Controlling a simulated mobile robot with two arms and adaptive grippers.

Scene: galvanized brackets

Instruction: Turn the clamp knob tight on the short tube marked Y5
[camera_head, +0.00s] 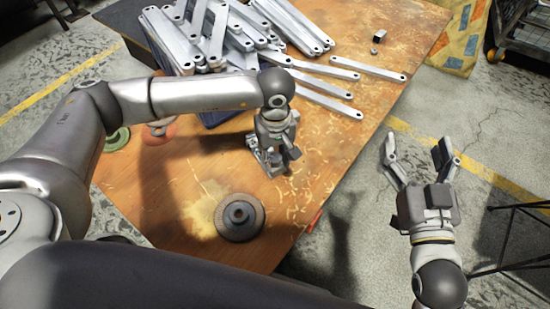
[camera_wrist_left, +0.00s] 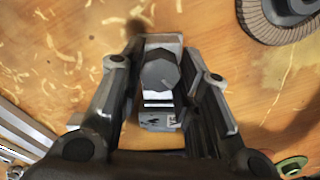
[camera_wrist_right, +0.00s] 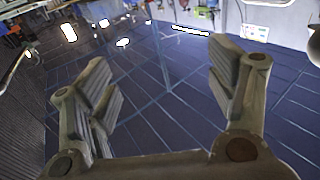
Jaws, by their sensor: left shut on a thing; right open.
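The clamp knob (camera_wrist_left: 160,73) is a dark, many-sided knob in the left wrist view, on top of a small grey metal clamp with a short tube (camera_wrist_left: 158,122). A small dark mark shows on its near face, too small to read. In the head view the clamp (camera_head: 268,160) stands on the wooden table, partly hidden by my left gripper (camera_head: 281,146). My left gripper, also in its wrist view (camera_wrist_left: 160,75), comes from above with a finger on each side of the knob, shut on it. My right gripper (camera_head: 416,152) is open and empty over the floor, right of the table.
Several galvanized brackets (camera_head: 312,32) lie piled at the table's back, with loose ones (camera_head: 325,103) nearer the clamp. A round abrasive disc (camera_head: 240,218) lies in front of the clamp. A green disc (camera_head: 118,139) and an orange one (camera_head: 160,132) lie left.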

